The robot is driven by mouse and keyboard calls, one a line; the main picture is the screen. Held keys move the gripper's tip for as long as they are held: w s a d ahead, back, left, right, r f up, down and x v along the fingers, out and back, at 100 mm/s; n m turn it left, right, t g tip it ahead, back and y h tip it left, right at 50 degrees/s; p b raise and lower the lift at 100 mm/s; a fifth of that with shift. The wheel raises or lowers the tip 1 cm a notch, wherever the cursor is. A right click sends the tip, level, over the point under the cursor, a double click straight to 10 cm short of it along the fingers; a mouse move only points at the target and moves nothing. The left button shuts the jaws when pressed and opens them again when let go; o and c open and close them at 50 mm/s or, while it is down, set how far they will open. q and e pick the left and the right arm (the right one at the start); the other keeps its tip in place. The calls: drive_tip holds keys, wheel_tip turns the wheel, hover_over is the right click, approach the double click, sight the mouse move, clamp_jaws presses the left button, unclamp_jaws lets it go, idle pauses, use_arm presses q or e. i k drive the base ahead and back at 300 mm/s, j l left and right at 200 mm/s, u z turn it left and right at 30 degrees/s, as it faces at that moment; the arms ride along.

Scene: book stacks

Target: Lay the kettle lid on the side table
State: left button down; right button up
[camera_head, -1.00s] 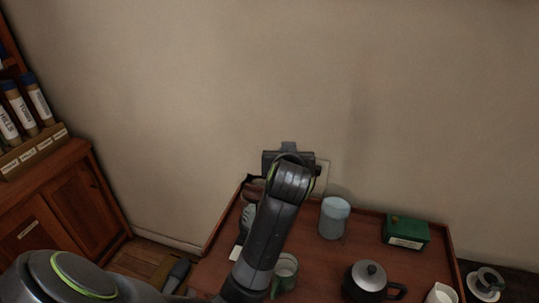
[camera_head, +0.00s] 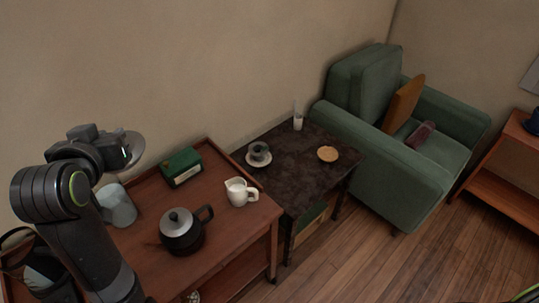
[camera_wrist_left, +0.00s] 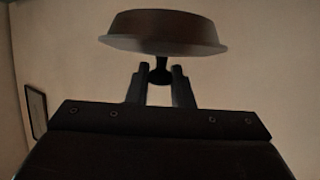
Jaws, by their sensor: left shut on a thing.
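My left gripper (camera_head: 116,151) is at the left of the head view, above the wooden table. It is shut on the small dark knob of a round grey lid (camera_head: 133,150). The lid also shows in the left wrist view (camera_wrist_left: 163,31), clear of any surface. A black kettle (camera_head: 183,237) with a silver top stands on the wooden table. The dark side table (camera_head: 288,183) stands to the right, well apart from the gripper. My right gripper is not in view.
A cup on a saucer (camera_head: 259,154), a tan round dish (camera_head: 327,154) and a small glass (camera_head: 298,122) stand on the side table, with bare room between. A green box (camera_head: 181,166), white jug (camera_head: 240,191) and pale canister (camera_head: 117,206) share the wooden table. A green armchair (camera_head: 392,160) stands beyond.

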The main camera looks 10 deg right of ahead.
sight(305, 172)
drive_tip(key=i+l+z, duration=0.1)
drive_tip(key=z, duration=0.3)
drive_tip(key=i+l+z, duration=0.1)
drive_tip(key=z, duration=0.3)
drive_tip(key=i+l+z, duration=0.15)
drive_tip(key=z, duration=0.3)
drive_tip(key=i+l, duration=0.15)
drive_tip(key=i, duration=0.2)
drive_tip(key=i+l, duration=0.2)
drive_tip(key=i, duration=0.15)
